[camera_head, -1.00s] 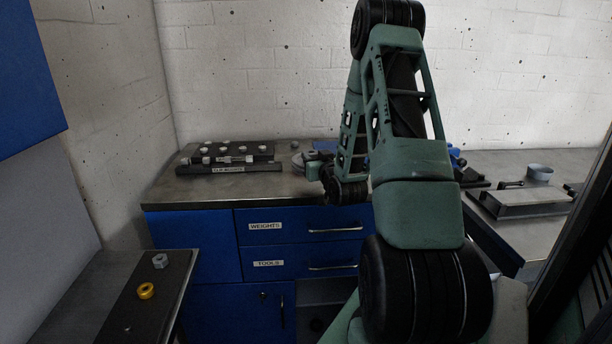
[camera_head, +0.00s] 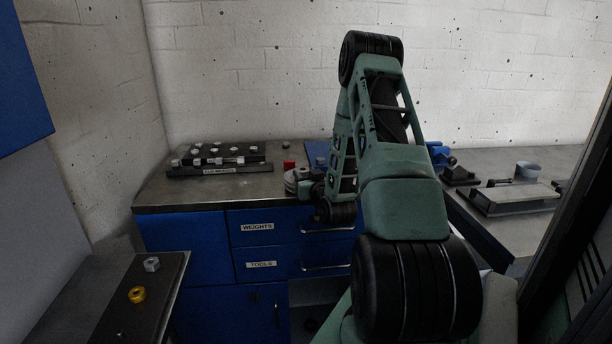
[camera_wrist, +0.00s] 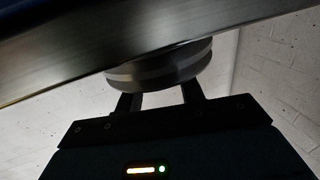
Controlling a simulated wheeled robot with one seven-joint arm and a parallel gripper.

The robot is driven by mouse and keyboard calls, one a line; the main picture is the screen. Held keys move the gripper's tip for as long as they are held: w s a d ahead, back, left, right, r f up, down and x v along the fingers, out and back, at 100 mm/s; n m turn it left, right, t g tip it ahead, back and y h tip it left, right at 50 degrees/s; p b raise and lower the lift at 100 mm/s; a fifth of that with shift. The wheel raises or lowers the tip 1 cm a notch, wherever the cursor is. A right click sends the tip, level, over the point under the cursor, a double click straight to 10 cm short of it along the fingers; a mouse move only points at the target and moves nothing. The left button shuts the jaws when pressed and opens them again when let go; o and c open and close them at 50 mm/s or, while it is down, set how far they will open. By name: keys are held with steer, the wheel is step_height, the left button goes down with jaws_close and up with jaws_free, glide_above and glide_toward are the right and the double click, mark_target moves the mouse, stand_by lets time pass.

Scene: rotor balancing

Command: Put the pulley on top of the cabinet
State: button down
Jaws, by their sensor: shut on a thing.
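The pulley is a grey, grooved disc (camera_head: 292,180) at the cabinet's front edge, left of my arm. In the wrist view the pulley (camera_wrist: 158,68) sits at the fingertips, close against a metal surface; I cannot tell whether they touch. My gripper (camera_wrist: 160,96) is shut on the pulley; its two dark fingers reach the disc's rim. In the head view my gripper (camera_head: 308,178) is small and partly hidden by my arm. The cabinet (camera_head: 185,198) is blue with a bare metal top and drawers labelled WEIGHTS and TOOLS.
A dark rack with several pale knobs (camera_head: 220,168) stands on the cabinet's back left. A small red object (camera_head: 289,165) is behind the pulley. A yellow ring (camera_head: 137,295) and a grey nut (camera_head: 152,264) lie on the near-left table. The cabinet top's left front is clear.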

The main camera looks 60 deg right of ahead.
steer(key=c, duration=0.9)
jaws_free()
steer(key=shift+p+v, duration=2.45)
steer(key=shift+v, duration=3.6)
steer(key=shift+d+r, duration=0.1)
steer(key=shift+r, duration=0.05)
